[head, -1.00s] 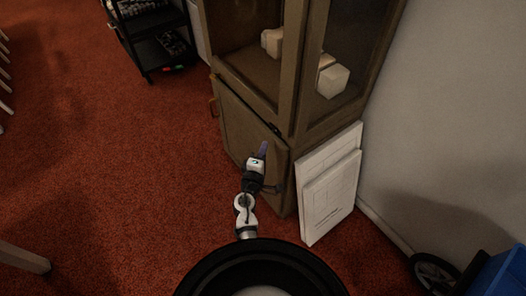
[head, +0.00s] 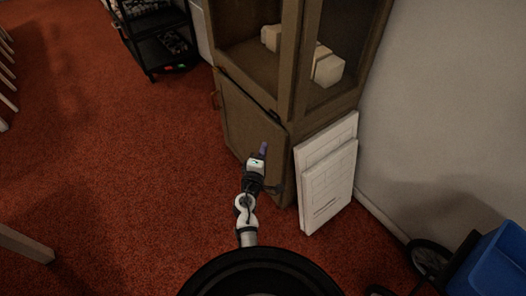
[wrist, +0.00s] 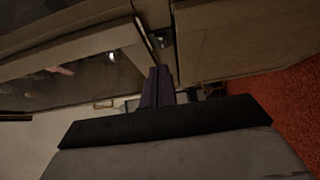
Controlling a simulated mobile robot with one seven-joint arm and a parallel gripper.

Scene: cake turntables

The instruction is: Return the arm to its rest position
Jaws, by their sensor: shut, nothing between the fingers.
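My arm (head: 246,205) reaches forward from my base in the head view, toward the wooden cabinet (head: 250,127). My gripper (head: 263,149) is at its end, in front of the lower part of the cabinet. In the wrist view my gripper (wrist: 158,86) shows two purple fingers pressed together, with nothing between them. The cabinet (wrist: 225,40) fills the upper part of that view, close beyond the fingertips. I cannot tell whether the fingers touch it.
White panels (head: 327,175) lean against the cabinet's right side. A blue bin (head: 500,262) and a wheel (head: 428,256) are at the lower right. A black shelf cart (head: 160,40) stands at the back left. Red carpet (head: 120,170) is open to the left.

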